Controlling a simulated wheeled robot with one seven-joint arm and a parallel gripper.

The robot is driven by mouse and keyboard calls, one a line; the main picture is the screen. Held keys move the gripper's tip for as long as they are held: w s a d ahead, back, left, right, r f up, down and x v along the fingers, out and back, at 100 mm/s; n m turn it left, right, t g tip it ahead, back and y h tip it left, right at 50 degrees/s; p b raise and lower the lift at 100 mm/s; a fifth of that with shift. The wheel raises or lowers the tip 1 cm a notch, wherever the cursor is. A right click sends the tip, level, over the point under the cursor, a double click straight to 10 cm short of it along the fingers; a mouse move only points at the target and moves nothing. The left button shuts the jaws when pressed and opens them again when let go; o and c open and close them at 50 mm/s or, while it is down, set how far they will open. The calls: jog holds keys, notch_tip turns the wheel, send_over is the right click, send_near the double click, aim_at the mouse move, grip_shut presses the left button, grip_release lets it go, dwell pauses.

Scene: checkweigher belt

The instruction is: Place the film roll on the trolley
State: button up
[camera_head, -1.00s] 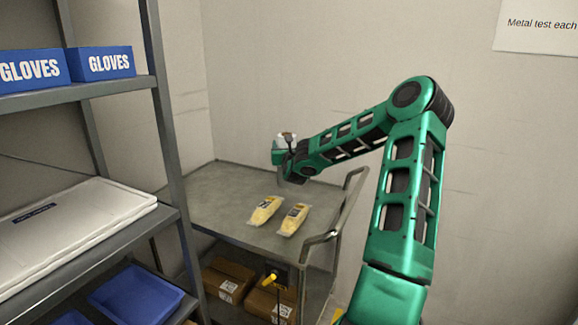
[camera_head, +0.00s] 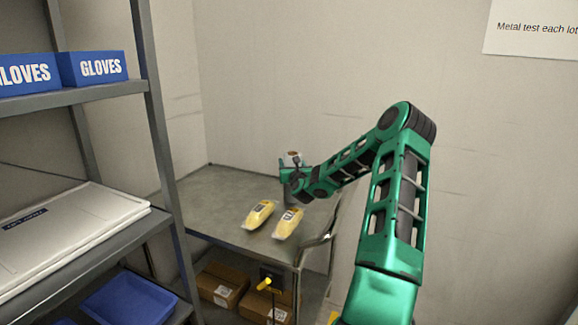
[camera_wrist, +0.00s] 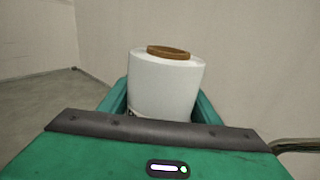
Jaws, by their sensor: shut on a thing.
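The film roll (camera_wrist: 165,88) is white with a brown core and stands upright between the fingers of my gripper (camera_wrist: 160,105) in the wrist view. In the head view the film roll (camera_head: 292,156) shows as a small white and brown shape at my gripper (camera_head: 288,172). My gripper is shut on it, over the back right part of the trolley (camera_head: 215,190). The trolley has a grey top and a rail handle at its right. The roll's lower end is hidden, so I cannot tell whether it touches the trolley top.
Two yellow packs (camera_head: 259,214) (camera_head: 287,223) lie on the trolley's front part. Cardboard boxes (camera_head: 222,283) sit on its lower shelf. A grey shelf rack (camera_head: 160,130) with blue glove boxes (camera_head: 92,68), white lids (camera_head: 60,235) and a blue tray (camera_head: 130,297) stands at the left. The trolley's back left is clear.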

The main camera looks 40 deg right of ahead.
jog(key=shift+r, duration=0.1)
jog(key=o, duration=1.7)
jog(key=shift+c, duration=0.2)
jog(key=v, duration=1.2)
jog(key=shift+w, duration=0.1)
